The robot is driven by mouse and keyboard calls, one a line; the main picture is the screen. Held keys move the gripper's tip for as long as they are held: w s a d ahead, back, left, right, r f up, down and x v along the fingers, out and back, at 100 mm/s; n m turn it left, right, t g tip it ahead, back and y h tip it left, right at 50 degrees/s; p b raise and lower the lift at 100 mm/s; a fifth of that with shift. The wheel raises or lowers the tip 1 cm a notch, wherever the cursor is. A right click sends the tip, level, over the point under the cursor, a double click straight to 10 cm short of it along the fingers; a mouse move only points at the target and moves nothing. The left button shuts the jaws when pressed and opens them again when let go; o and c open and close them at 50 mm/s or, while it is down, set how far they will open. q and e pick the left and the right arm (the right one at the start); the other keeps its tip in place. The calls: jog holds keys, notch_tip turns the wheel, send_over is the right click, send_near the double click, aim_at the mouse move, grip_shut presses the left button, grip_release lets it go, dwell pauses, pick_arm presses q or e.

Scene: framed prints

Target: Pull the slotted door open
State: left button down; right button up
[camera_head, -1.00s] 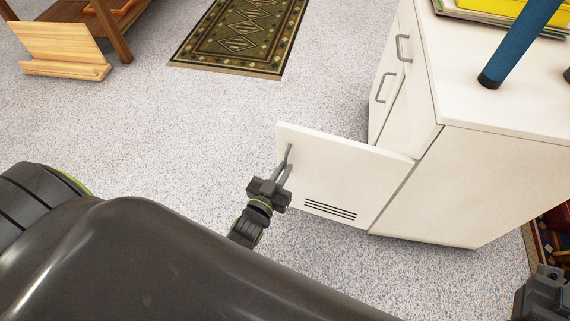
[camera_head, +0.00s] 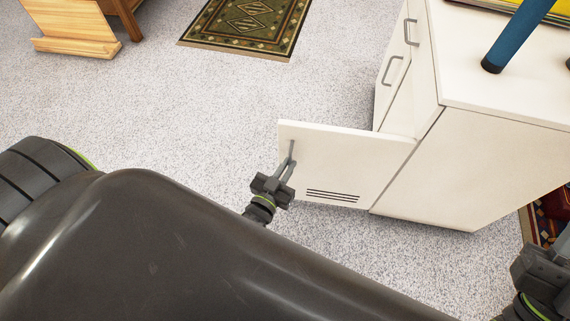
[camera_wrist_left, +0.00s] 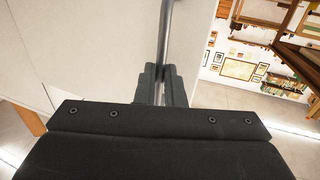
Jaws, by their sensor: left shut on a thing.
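The slotted door (camera_head: 345,165) is a white panel with several dark slots near its bottom. It stands well open, sticking out to the left from the front of the white cabinet (camera_head: 465,160). Its grey bar handle (camera_head: 291,150) is near the free edge. My left gripper (camera_head: 285,172) is shut on this handle. In the left wrist view, the fingers (camera_wrist_left: 162,84) close around the bar (camera_wrist_left: 164,35), with the pale door (camera_wrist_left: 95,45) behind. My right gripper (camera_head: 545,272) shows partly at the right edge; its fingers are not clear.
Other handled fronts (camera_head: 392,75) of the cabinet are closed. A blue cylinder (camera_head: 515,35) stands on top. A green patterned rug (camera_head: 248,25) and a wooden stand (camera_head: 75,35) lie beyond open speckled floor. A patterned textile (camera_head: 545,220) is at the right.

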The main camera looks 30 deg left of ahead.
pick_arm(q)
jog(key=shift+w+d, duration=0.2)
jog(key=shift+d, duration=0.2)
jog(key=c, duration=1.9)
grip_release()
jog(key=o, duration=0.4)
jog(key=shift+w+d, duration=0.15)
jog(key=shift+d, duration=0.15)
jog(key=shift+c, duration=0.2)
pick_arm(e)
jog(key=shift+d+f+h, duration=0.1)
jog(key=shift+d+h, duration=0.2)
jog(key=shift+d, duration=0.05)
pick_arm(q)
jog(key=shift+a, duration=0.25)
pick_arm(e)
jog(key=shift+a, duration=0.1)
pick_arm(q)
jog(key=shift+s, duration=0.3)
pick_arm(e)
jog(key=shift+w, duration=0.1)
